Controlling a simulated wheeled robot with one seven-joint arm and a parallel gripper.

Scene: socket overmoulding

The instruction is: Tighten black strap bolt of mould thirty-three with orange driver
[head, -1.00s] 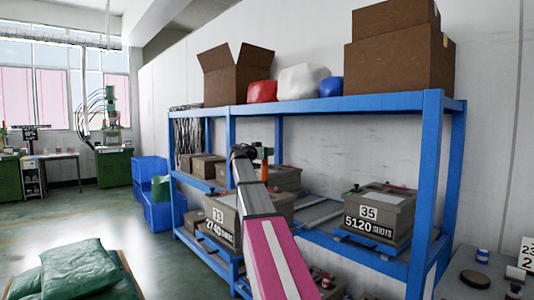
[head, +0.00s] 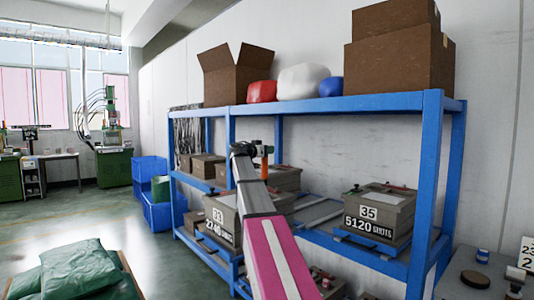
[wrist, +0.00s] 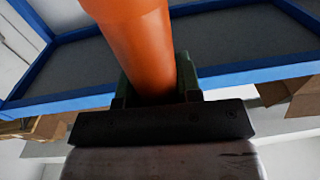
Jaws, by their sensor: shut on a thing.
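Mould thirty-three (head: 222,232), a grey-brown block labelled "33" and "2740 SHOTS", sits on the middle level of the blue rack, partly hidden behind my arm. My gripper (wrist: 155,90) is shut on the orange driver (wrist: 140,35), whose thick orange body fills the top of the wrist view. In the head view the driver (head: 264,168) is a small upright orange shape above and behind the mould's right side. I cannot tell whether its tip touches anything. The black strap bolt is too small or hidden to make out.
The blue rack (head: 350,103) has an upper shelf above my gripper and a post at the right. Mould 35 (head: 380,212) stands to the right on the same level. Several other moulds and boxes sit around. Green sacks (head: 75,265) lie at the lower left.

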